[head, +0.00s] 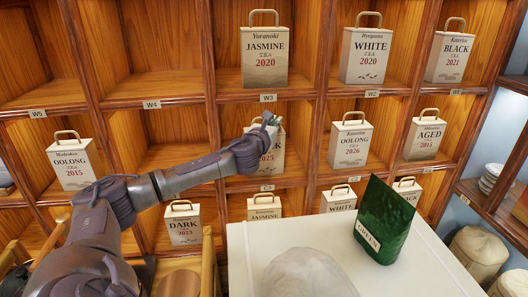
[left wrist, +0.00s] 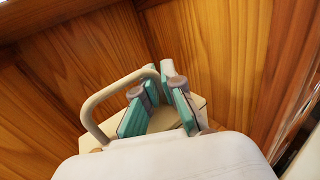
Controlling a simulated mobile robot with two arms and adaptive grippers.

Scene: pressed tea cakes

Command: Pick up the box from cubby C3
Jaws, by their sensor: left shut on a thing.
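The box (head: 276,157) stands in cubby C3, above the small C3 label (head: 268,187). It is a cream box with a looped handle; "2025" shows on its front, and my arm hides most of the rest. My left gripper (head: 268,121) reaches into the cubby at the top of this box. In the left wrist view the teal-padded fingers of the left gripper (left wrist: 160,108) are shut at one end of the box's cream handle (left wrist: 104,100). The box top shows around and below the fingers. My right gripper is not in view.
Wooden cubby dividers and shelf edges (head: 313,110) surround the box closely. The oolong 2026 box (head: 351,145) stands one cubby to the right; the cubby to the left (head: 178,135) looks empty. A white table (head: 245,262) with a green pouch (head: 384,222) stands in front.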

